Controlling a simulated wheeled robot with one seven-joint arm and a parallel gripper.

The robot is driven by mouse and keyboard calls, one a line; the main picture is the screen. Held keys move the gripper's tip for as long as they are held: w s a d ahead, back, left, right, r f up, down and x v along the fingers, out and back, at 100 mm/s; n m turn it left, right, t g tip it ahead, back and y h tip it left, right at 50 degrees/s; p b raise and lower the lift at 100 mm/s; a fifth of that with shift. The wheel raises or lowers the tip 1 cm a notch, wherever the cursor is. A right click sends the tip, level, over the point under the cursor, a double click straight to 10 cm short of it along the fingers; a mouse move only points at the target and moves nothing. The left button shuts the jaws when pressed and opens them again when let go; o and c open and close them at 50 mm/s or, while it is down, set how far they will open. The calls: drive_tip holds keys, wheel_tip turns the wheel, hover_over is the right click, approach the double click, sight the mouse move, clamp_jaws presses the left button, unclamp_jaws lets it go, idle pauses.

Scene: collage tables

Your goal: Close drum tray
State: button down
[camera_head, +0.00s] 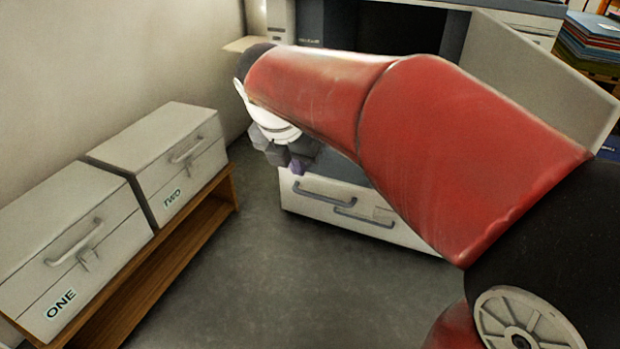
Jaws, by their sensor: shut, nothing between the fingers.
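A large grey-white machine (298,22) stands at the back, partly behind my red arm. A dark opening (395,25) shows in its upper front. Low on its front is a white drawer front (315,203) with grey handles. A dark grey surface (335,165) shows just above this front, mostly covered by my arm; I cannot tell whether it is the drum tray. My gripper (296,165) is shut and empty, in front of the machine and above the drawer front. My arm hides part of the gripper and the machine's middle, so contact is unclear.
A pale panel (545,75) stands swung open at the machine's right. Two white boxes marked ONE (75,250) and TWO (165,165) sit on a wooden bench (190,240) at the left. Coloured folders (590,40) are stacked at the far right. The grey floor (270,285) between is clear.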

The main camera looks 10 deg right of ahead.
sight(313, 177)
drive_tip(key=x, duration=0.3)
drive_tip(key=w+d+b+x, duration=0.1)
drive_tip(key=x, duration=0.3)
drive_tip(key=w+r+b+x, duration=0.1)
drive_tip(key=x, duration=0.3)
drive_tip(key=shift+d, duration=0.2)
drive_tip(key=shift+w+d, duration=0.3)
drive_tip(key=shift+w, duration=0.2)
